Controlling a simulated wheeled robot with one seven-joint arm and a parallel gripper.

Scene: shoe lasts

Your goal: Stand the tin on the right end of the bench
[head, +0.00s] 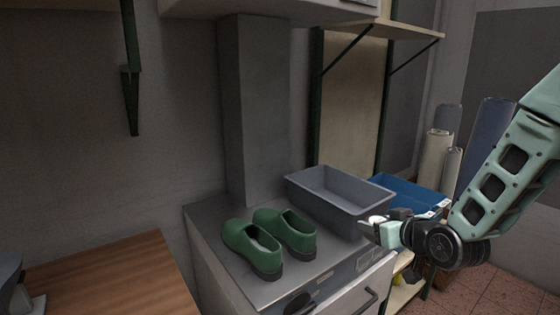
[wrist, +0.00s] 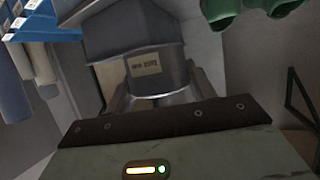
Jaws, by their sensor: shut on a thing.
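My gripper (head: 376,227) is at the right in the head view, near the front right corner of a grey tub. It is shut on a small pale thing (head: 377,219), which I take to be the tin. The tin is mostly hidden by the fingers. In the wrist view a pale curved edge (wrist: 165,99) shows between the two fingers. A wood-topped surface (head: 110,275), probably the bench, is at the lower left of the head view. Its visible right part is bare.
A grey cabinet (head: 213,222) carries green shoes (head: 250,245) and the grey tub (head: 335,203). A blue bin (head: 408,190) and several upright rolls (head: 433,160) stand beyond at the right. A bracketed shelf (head: 395,30) hangs above. A grey column (head: 262,110) rises behind the shoes.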

